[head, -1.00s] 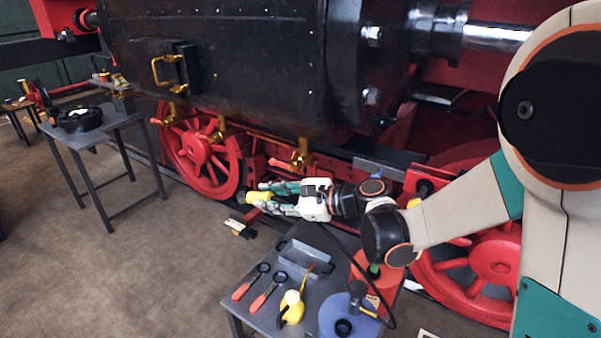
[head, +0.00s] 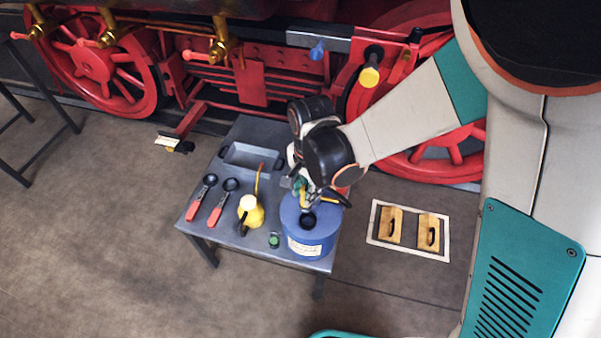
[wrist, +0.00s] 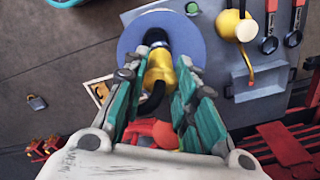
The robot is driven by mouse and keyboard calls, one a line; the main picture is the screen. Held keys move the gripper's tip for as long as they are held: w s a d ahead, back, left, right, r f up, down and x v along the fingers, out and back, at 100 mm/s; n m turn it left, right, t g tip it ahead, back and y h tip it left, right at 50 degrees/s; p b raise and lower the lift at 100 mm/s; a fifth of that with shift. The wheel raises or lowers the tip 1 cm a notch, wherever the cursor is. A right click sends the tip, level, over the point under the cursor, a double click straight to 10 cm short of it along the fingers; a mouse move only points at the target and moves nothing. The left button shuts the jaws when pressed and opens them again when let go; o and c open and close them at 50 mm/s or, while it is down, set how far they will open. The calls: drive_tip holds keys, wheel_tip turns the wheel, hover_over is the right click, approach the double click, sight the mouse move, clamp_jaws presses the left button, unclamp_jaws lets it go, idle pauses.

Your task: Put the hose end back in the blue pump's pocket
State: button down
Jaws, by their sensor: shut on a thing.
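The blue pump (head: 325,238) stands at the table's right front corner, with a dark round pocket (head: 308,220) on top. My gripper (head: 303,196) points down over it, shut on the yellow hose end (wrist: 160,74). In the wrist view the hose end lies between the two teal fingers, over the pump's blue top (wrist: 128,46). A black round part shows at its far tip; I cannot tell whether the tip is inside the pocket or just above it. The black hose (wrist: 152,102) curves beside the fingers. My wrist hides part of the pump in the head view.
The table holds a yellow oil can (head: 250,212), two red-handled tools (head: 204,198), a grey tray (head: 250,157) and a green-topped item (head: 274,240). The locomotive's red wheels stand behind. A framed floor panel (head: 410,230) lies right.

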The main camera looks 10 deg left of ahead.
drive_tip(key=shift+d+f, duration=0.25)
drive_tip(key=shift+d, duration=0.15)
drive_tip(key=shift+f+b, duration=1.6)
drive_tip(key=shift+f, duration=0.65)
drive_tip(key=shift+f+b, duration=0.35)
drive_tip(key=shift+f, duration=0.05)
drive_tip(key=shift+f+b, duration=0.3)
drive_tip(key=shift+f, duration=0.05)
drive_tip(key=shift+w+f+b, duration=0.1)
drive_tip(key=shift+f+b, duration=1.05)
drive_tip(key=shift+f, duration=0.15)
drive_tip(key=c, duration=1.2)
unclamp_jaws()
drive_tip(key=shift+r, duration=0.15)
